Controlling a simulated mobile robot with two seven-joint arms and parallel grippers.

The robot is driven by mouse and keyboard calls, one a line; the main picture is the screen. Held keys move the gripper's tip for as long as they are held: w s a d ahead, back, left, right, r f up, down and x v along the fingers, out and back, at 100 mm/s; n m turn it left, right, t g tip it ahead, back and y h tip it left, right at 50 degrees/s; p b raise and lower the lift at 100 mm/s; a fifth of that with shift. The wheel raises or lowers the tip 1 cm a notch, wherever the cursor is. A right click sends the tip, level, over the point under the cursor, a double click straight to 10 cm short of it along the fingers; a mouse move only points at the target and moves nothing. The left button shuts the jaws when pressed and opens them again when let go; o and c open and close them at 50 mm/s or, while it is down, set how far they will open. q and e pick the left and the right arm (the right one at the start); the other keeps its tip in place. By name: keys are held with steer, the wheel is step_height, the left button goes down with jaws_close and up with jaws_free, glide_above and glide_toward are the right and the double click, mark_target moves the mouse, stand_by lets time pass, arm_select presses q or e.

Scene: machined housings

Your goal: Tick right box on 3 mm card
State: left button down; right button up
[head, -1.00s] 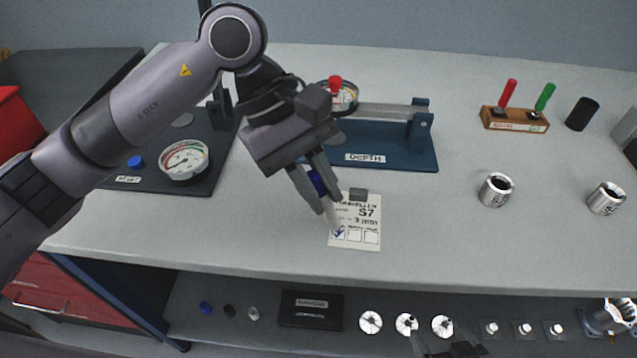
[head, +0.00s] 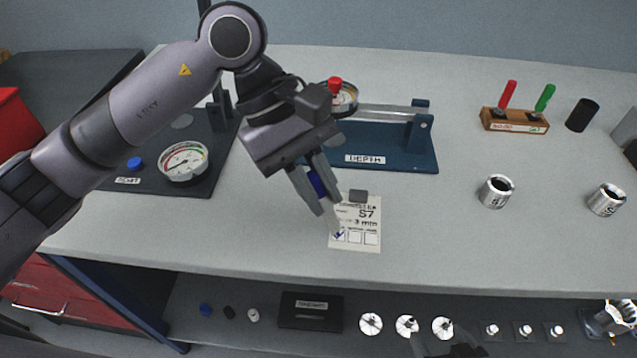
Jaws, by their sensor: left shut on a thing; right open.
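The card (head: 366,212) lies flat on the bench, printed with "S7" and what reads as "3 min", with a row of three boxes along its lower edge. The left box (head: 339,236) carries a blue tick; the middle box (head: 355,237) and right box (head: 371,238) look blank. A small grey block (head: 358,196) sits on the card's top edge. My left gripper (head: 330,205) is shut on a marker with a blue part (head: 316,183), its pale lower end pointing down by the left box. Whether the tip touches the card cannot be told. My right gripper (head: 450,346) is low at the bottom edge, dark and partly cut off.
Behind the card stands the blue depth fixture (head: 400,158); a dial gauge (head: 184,161) is on the left. Two metal housings (head: 496,191) (head: 606,199), a wooden pen holder (head: 514,121) and a black cup (head: 582,114) are to the right.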

arm_select(q)
steer(key=shift+r+p, duration=1.25)
steer(key=shift+r, duration=2.2)
steer(key=shift+f, duration=0.1)
